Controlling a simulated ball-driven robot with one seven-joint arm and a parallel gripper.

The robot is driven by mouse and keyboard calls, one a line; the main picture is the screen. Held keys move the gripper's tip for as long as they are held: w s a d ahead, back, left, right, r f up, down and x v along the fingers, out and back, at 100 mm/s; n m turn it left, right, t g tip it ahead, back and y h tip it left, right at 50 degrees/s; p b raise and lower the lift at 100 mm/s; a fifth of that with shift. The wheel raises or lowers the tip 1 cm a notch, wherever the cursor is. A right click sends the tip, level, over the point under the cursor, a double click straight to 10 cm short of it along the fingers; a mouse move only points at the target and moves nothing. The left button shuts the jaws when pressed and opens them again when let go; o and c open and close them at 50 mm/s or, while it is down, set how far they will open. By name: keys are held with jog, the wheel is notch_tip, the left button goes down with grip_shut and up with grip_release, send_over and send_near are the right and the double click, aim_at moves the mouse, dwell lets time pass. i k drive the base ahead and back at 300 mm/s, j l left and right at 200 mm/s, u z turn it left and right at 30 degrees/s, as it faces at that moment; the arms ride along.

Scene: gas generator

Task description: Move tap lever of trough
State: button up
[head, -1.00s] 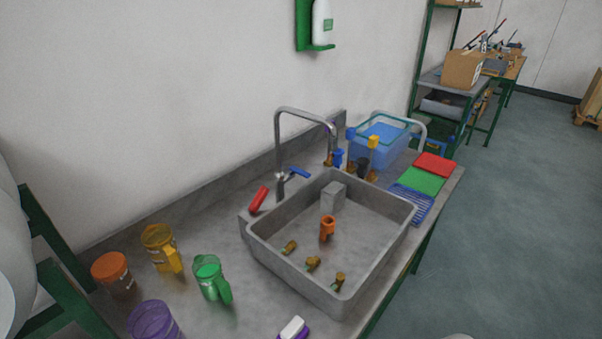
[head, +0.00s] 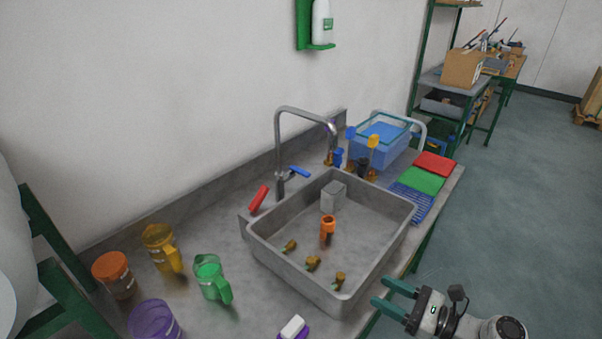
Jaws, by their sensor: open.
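The grey trough (head: 262,249) is set in the metal counter. A tall curved tap (head: 279,150) stands at its back left corner, its spout reaching over the basin. A blue lever (head: 300,172) sticks out to the right of the tap's base, and a red lever (head: 258,198) lies to its left; which one is the tap lever I cannot tell for sure. My gripper (head: 387,295) is at the lower right, in front of the trough's right front edge. Its two teal fingers are apart, with nothing between them, and point left. It is well away from both levers.
An orange fitting (head: 327,229) and several brass pieces lie in the basin. Yellow (head: 160,247) and green (head: 210,277) jugs stand left of the trough. A blue-filled clear tub (head: 380,143) and coloured cloths (head: 420,180) lie to the right. The wall rises close behind the tap.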

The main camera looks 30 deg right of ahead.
aim_at(295, 168)
jog(key=i+j+z, duration=0.15)
jog(key=i, duration=0.4)
jog(key=i+l, duration=0.15)
jog(key=i, duration=0.25)
jog(key=i+l, duration=0.1)
jog(key=i, duration=0.35)
